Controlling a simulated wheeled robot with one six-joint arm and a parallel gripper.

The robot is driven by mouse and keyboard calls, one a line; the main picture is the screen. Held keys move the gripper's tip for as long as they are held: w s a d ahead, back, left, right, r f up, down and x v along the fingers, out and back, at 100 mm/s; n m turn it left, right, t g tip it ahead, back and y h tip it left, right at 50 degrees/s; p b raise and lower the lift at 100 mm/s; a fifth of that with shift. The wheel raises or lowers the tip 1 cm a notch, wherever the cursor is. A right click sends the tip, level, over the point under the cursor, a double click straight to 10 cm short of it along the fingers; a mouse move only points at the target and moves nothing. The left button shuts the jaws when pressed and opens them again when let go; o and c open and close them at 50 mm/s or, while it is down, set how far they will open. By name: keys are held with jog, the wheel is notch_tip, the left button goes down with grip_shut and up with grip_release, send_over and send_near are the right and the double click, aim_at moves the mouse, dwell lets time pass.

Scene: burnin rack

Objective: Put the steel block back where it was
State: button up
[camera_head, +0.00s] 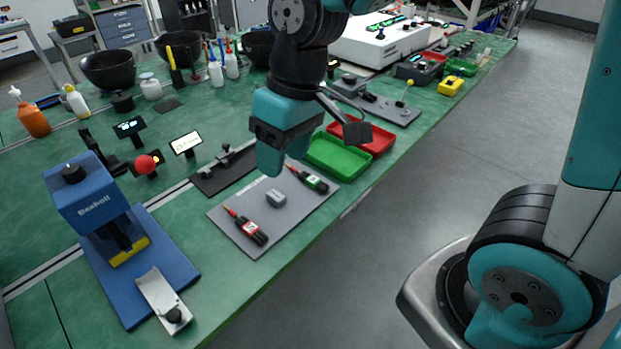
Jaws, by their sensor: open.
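The steel block (276,198) is a small grey block. My gripper (275,158) hangs above the far side of the mat, over and behind the block in the picture. It is open, and nothing shows held in it. The fingertips are seen mostly from one side, so the gap between them is hard to make out. The block appears apart from the gripper.
A green tray (338,158) and a red tray (378,141) stand right of the mat. A blue Bexholl press (93,203) stands left. A dark fixture plate (215,178) and small displays lie behind the mat. The bench's front edge runs close to the mat; open floor lies beyond.

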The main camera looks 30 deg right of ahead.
jog(key=s+a+r+n+y, duration=0.1)
jog(key=s+r, duration=0.2)
jog(key=s, duration=0.8)
jog(key=shift+a+r+n+y, duration=0.2)
jog(key=shift+n+y, duration=0.1)
jog(key=shift+s, duration=0.1)
